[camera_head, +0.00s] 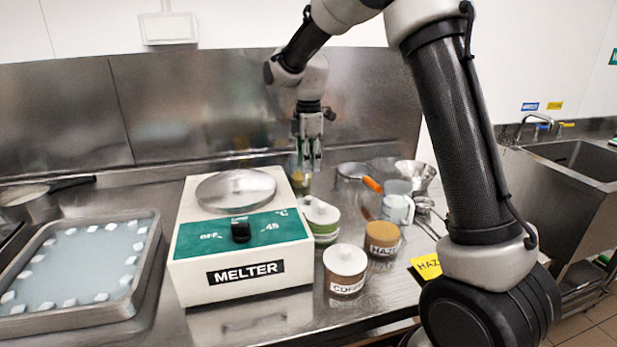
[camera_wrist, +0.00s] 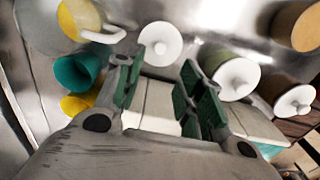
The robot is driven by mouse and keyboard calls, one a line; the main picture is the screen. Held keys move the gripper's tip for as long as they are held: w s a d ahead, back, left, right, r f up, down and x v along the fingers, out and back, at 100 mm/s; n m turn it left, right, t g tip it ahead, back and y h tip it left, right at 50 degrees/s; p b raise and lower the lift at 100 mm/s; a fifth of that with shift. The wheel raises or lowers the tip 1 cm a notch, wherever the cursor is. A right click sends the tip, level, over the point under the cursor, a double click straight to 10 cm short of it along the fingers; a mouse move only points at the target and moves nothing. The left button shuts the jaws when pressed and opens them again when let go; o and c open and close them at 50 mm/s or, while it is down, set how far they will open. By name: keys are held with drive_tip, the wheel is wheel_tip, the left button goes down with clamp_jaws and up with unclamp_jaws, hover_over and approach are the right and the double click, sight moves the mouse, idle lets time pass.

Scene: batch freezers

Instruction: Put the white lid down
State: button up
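A round white lid (camera_wrist: 160,43) with a knob shows in the wrist view, just past the fingertips. It looks about as far off as the jars, and the fingers do not close on it. I cannot pick this lid out surely in the head view. My gripper (camera_head: 307,160) points down behind the melter's right rear corner. In the wrist view my gripper (camera_wrist: 164,62) has its two green-padded fingers spread with a clear gap. An open hazelnut jar (camera_head: 383,240) shows its tan contents; its top also shows in the wrist view (camera_wrist: 305,25).
The white melter (camera_head: 240,250) stands left of the jars. A white-lidded green jar (camera_head: 326,236) and coffee jar (camera_head: 346,284) stand right of it. A clear pitcher (camera_head: 398,203), metal tools and a yellow label (camera_head: 427,266) crowd the right. A tray (camera_head: 75,315) lies left.

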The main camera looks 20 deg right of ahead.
drive_tip(key=s+d+r+m+t, duration=0.1)
drive_tip(key=s+d+r+m, duration=0.4)
drive_tip(key=s, duration=0.3)
drive_tip(key=s+d+r+m+t, duration=0.1)
drive_tip(key=s+d+r+m, duration=0.2)
drive_tip(key=s+d+r, duration=0.4)
drive_tip(key=s+d+f+m+t, duration=0.2)
drive_tip(key=s+m, duration=0.8)
drive_tip(key=s, duration=0.9)
drive_tip(key=shift+d+f, duration=0.45)
